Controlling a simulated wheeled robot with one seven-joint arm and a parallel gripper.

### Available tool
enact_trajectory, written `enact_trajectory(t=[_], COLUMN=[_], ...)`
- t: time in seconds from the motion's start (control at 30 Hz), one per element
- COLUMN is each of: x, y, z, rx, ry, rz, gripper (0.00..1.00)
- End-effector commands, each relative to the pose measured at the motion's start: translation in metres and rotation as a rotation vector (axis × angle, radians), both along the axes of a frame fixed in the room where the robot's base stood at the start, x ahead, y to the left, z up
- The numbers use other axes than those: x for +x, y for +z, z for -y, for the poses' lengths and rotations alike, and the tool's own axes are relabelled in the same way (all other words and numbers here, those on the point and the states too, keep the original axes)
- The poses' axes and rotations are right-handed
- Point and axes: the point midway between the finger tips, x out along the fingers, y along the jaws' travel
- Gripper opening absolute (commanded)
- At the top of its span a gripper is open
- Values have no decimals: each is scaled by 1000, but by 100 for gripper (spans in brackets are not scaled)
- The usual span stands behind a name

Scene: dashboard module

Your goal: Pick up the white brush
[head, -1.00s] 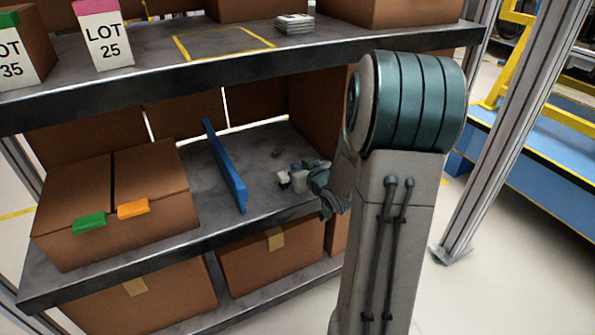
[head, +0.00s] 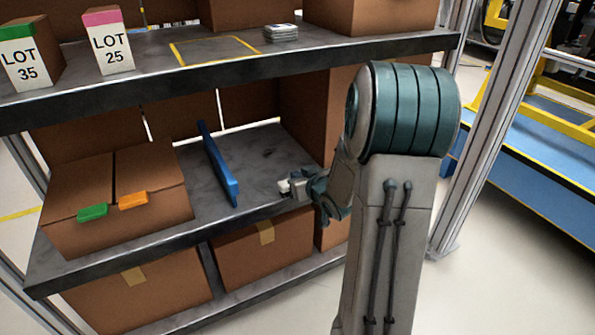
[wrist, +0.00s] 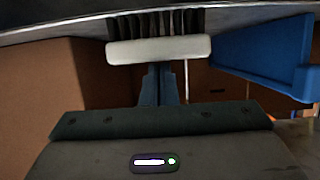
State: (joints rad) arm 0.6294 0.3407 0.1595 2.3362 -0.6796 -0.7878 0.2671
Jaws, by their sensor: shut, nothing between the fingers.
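In the head view my gripper (head: 292,187) is low over the front right of the middle shelf. A small white piece at its tip looks like the brush (head: 284,186); its bristles are hard to make out there.
A blue divider (head: 219,165) stands left of my gripper. A cardboard box (head: 120,195) with green and orange tabs stands farther left. The upper shelf (head: 250,65) passes above. Bare shelf lies between divider and gripper.

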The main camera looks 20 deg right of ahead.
Motion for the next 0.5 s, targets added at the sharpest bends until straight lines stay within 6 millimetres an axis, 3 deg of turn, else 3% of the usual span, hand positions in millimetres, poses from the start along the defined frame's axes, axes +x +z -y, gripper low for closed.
enact_trajectory(t=[0.17, 0.27, 0.5], x=[-2, -15, -70], y=[3, 5, 8], z=[3, 5, 8], rx=[0, 0, 0], ry=[-6, -9, -13], rz=[-1, 1, 3], gripper=[0, 0, 0])
